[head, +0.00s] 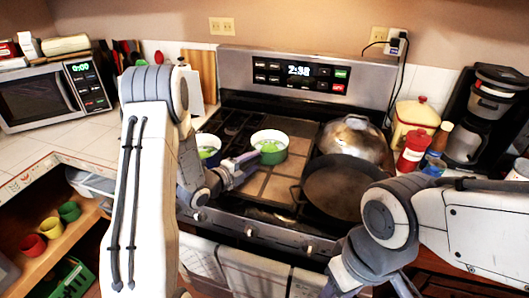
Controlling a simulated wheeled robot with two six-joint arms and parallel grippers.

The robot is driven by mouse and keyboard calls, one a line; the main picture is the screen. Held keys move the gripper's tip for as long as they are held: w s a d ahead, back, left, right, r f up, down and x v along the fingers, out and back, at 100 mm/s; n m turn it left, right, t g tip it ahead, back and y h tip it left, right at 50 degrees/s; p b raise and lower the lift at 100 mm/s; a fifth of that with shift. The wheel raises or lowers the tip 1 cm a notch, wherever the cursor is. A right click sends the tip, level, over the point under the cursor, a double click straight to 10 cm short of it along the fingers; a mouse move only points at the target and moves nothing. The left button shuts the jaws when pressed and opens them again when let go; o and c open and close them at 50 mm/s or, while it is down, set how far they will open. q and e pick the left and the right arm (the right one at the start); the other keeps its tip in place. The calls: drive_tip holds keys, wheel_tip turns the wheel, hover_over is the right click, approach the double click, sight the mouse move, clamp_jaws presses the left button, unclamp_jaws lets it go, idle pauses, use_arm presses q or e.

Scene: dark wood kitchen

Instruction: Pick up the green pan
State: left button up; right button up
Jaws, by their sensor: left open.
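My right gripper (374,288) is low at the bottom edge, in front of the stove and partly cut off. Its fingers do not show clearly.
A dark frying pan (336,188) and a silver domed lid (352,138) fill the stove's right side. A red bottle (413,150) and a coffee maker (480,115) stand further right.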

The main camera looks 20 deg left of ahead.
use_arm(q)
clamp_jaws()
drive_tip(key=shift+r, duration=0.1)
idle(1.2)
